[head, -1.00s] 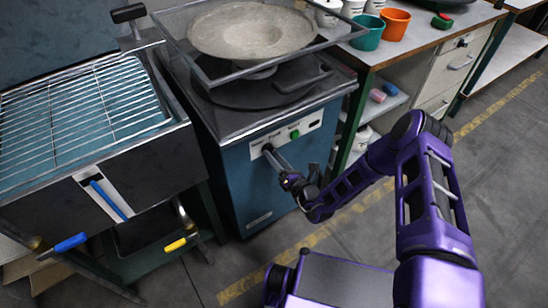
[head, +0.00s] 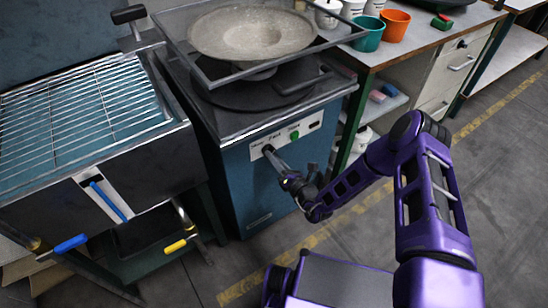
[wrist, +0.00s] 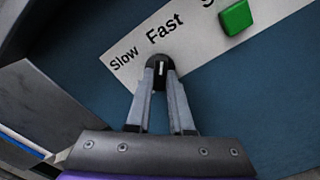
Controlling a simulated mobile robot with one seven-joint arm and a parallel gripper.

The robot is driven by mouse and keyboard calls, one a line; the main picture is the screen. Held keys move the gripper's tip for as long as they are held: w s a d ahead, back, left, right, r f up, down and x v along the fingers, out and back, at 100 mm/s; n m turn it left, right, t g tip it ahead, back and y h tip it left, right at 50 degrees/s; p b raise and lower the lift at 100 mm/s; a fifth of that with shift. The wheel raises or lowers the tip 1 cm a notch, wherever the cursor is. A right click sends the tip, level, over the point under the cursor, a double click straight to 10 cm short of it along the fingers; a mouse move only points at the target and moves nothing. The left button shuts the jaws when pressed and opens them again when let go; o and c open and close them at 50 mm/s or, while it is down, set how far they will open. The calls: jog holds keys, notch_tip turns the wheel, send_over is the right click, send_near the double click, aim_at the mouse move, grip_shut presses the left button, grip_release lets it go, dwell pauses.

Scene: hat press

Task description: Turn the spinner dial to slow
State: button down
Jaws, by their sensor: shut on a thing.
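The spinner dial (wrist: 160,68) is a small black knob with a short white mark, on a white panel (wrist: 110,55) of the blue spinner. In the wrist view it sits below the word "Fast", with "Slow" to its left; the mark points roughly up the picture. My gripper (wrist: 161,78) is shut on the dial, one finger on each side. In the head view my gripper (head: 270,154) reaches the panel from the lower right, and its fingertips hide most of the dial.
A green button (wrist: 235,18) is on the same panel to the right of the dial. A large dish (head: 252,33) sits above the spinner. A grill rack (head: 80,110) stands at left, and a workbench with teal (head: 367,33) and orange cups (head: 394,24) at right.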

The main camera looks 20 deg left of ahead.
jog(key=shift+n, duration=0.3)
jog(key=shift+d+n+p, duration=0.1)
jog(key=shift+n+p, duration=2.4)
jog(key=shift+n, duration=5.1)
jog(key=shift+w, duration=0.1)
jog(key=c, duration=0.8)
grip_release()
jog(key=p+v, duration=0.1)
jog(key=v, duration=1.6)
jog(key=shift+s, duration=0.25)
